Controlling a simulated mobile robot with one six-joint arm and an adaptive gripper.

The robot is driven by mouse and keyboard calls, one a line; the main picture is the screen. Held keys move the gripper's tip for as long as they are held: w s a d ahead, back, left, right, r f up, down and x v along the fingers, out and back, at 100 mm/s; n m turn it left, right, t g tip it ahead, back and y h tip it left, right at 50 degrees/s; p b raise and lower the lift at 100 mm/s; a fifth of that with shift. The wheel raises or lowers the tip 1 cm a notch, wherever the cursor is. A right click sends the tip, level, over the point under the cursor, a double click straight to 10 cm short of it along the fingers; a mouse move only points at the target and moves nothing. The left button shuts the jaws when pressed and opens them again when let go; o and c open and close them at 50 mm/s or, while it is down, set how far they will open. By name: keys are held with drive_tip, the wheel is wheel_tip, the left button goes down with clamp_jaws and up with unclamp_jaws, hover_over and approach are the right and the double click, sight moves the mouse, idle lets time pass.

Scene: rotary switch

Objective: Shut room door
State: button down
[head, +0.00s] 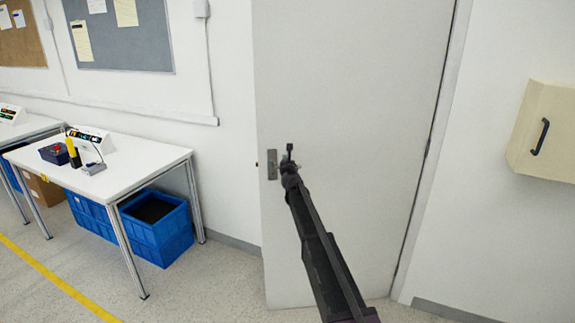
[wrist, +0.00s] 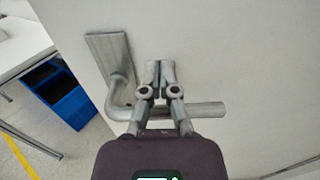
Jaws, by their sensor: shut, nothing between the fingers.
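The room door (head: 350,70) is a tall pale grey panel in the middle of the head view. Its right side runs along a dark gap at the frame, and its free left edge appears to stand out from the wall. The silver door handle has a plate (head: 272,164) near that edge. In the wrist view the handle's lever (wrist: 208,109) runs to the right from its plate (wrist: 106,58). My gripper (head: 289,152) is at the handle, its fingertips (wrist: 160,68) together and empty. The fingers cross over the lever; I cannot tell whether they touch it or the door.
A white table (head: 137,160) with small devices stands left of the door, with blue crates (head: 165,238) under it. A cream wall box (head: 545,130) with a black handle hangs at the right. The floor (head: 215,285) between table and door is clear.

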drive_tip(key=shift+w+a, duration=0.2)
drive_tip(key=shift+w, duration=1)
